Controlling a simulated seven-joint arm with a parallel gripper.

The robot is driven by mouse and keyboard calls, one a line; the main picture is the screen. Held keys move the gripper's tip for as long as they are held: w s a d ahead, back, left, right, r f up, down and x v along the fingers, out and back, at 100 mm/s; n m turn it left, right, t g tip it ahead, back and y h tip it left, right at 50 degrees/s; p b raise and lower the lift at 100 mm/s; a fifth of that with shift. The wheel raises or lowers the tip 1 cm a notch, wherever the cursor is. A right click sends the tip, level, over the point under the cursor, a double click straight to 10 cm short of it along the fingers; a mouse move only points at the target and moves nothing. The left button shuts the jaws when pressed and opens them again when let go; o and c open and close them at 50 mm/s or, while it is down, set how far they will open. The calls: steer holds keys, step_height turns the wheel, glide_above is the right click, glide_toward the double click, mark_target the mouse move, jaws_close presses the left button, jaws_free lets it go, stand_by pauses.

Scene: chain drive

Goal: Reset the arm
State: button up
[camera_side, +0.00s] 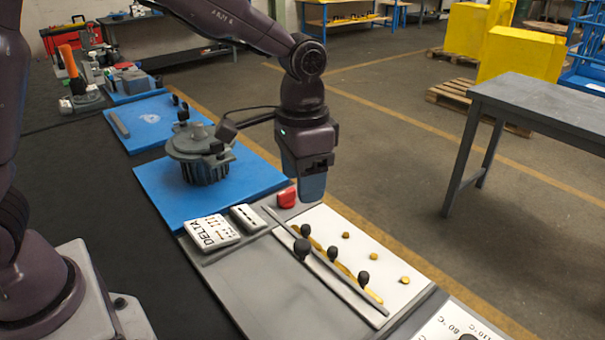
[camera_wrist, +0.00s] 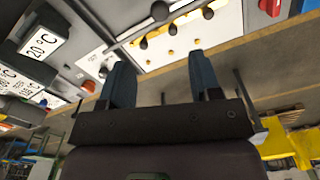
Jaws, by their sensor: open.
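My gripper (camera_side: 312,186) hangs from the arm in the middle of the side view, above the right edge of the work surface near a red button. In the wrist view its two blue-grey fingers (camera_wrist: 162,84) stand wide apart with nothing between them. The gripper is open and empty. A grey gear-like chain drive part (camera_side: 200,155) sits upright on a blue mat (camera_side: 255,180) to the left of the gripper, apart from it.
A white panel (camera_side: 340,235) with black knobs and yellow pegs lies in front, also visible in the wrist view (camera_wrist: 180,35). A white DELTA box (camera_side: 211,232) and a red button (camera_side: 287,197) are close by. A grey table (camera_side: 540,105) stands at the right. Open floor lies between.

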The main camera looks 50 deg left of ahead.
steer(key=s+a+r+n+t, duration=0.1)
steer(key=s+a+r+t, duration=0.1)
steer(key=s+a+r, duration=0.3)
steer(key=s+a+r+n+t, duration=0.2)
steer(key=s+a+r, duration=0.3)
steer(key=s, duration=0.8)
steer(key=shift+s+r+n+t, duration=0.2)
steer(key=shift+n+t, duration=0.1)
steer(key=shift+t, duration=0.5)
stand_by(0.5)
